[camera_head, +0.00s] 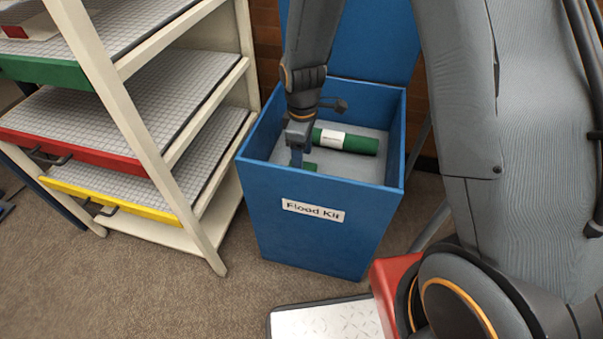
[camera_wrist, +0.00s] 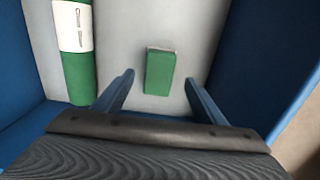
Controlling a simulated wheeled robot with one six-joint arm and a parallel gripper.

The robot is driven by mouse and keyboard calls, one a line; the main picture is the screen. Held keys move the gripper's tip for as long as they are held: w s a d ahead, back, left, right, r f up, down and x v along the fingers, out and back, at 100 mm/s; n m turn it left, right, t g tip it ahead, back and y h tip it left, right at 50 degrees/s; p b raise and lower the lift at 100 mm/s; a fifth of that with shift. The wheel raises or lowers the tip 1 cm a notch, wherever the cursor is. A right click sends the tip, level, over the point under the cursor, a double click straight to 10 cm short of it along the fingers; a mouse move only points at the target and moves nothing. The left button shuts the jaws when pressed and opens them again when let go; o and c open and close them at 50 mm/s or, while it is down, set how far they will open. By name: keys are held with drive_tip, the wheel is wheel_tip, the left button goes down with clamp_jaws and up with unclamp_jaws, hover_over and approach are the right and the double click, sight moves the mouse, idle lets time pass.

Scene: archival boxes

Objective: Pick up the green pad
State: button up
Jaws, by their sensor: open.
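The green pad (camera_wrist: 159,73) is a small green block with a pale far edge. It lies on the grey floor of the blue box, and in the wrist view it shows between and beyond my fingertips. In the head view only a bit of the green pad (camera_head: 310,167) shows beside my gripper. My gripper (camera_head: 297,160) points down inside the blue box (camera_head: 315,235), labelled "Flood Kit". In the wrist view my gripper (camera_wrist: 158,80) has its two blue fingers wide apart with nothing between them. I cannot tell the exact height of the fingertips above the pad.
A green roll with a white label (camera_head: 362,145) lies in the box behind the pad; it also shows at left in the wrist view (camera_wrist: 78,75). The box walls (camera_wrist: 262,60) rise close around my gripper. A shelf rack (camera_head: 150,130) with coloured trays stands left.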

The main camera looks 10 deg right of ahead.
wheel_tip(320, 180, down, 5)
drive_tip(key=shift+w+f+b, duration=0.1)
drive_tip(key=shift+w+b, duration=0.05)
drive_tip(key=shift+b, duration=0.65)
drive_tip(key=c, duration=1.1)
